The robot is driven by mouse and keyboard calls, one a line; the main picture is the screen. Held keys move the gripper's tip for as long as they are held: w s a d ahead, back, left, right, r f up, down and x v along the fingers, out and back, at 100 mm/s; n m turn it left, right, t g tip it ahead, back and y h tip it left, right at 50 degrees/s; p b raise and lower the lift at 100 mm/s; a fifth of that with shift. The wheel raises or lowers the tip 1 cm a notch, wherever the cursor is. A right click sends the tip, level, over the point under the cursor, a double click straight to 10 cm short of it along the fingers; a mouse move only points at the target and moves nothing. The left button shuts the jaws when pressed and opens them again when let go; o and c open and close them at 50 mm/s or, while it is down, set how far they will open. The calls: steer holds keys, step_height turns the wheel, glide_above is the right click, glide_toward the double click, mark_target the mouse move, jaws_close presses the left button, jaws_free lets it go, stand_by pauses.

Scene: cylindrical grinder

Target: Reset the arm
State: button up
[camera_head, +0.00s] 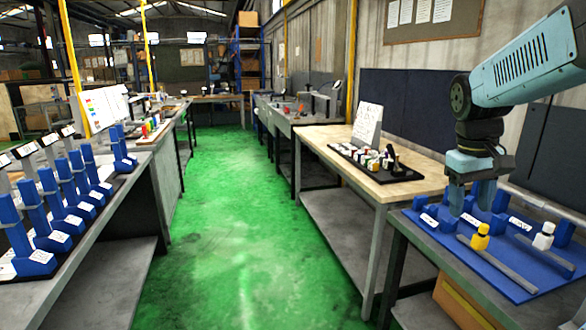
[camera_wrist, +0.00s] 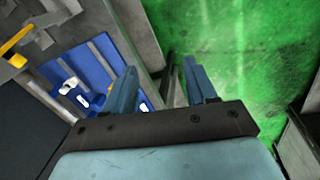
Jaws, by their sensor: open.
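My arm comes in from the upper right in the head view. My gripper (camera_head: 471,196) points down at the left part of the blue board (camera_head: 508,285) on the near right table. In the wrist view my gripper (camera_wrist: 163,88) has its two blue fingers spread, with nothing between them. Floor and the table's edge show beyond the fingers. The blue board also shows at the left of the wrist view (camera_wrist: 75,72). Whether the fingertips touch anything is unclear.
A yellow piece (camera_head: 480,237) and a white piece (camera_head: 544,236) stand by grey rails on the board. Blue stands (camera_head: 505,203) line its back. A wooden-topped table (camera_head: 345,150) is behind. Several blue stands (camera_head: 75,190) fill the left bench. The green floor (camera_head: 225,230) between is clear.

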steer(key=s+a+t+y, duration=0.1)
steer(key=s+a+t, duration=0.4)
steer(key=s+a, duration=0.4)
steer(key=a, duration=0.2)
steer(key=shift+s+a+r+m+y, duration=0.15)
steer(key=shift+a+m+y, duration=0.15)
steer(key=shift+a+y, duration=0.1)
steer(key=shift+c, duration=0.4)
steer(key=shift+c, duration=0.9)
steer(key=shift+d, duration=0.1)
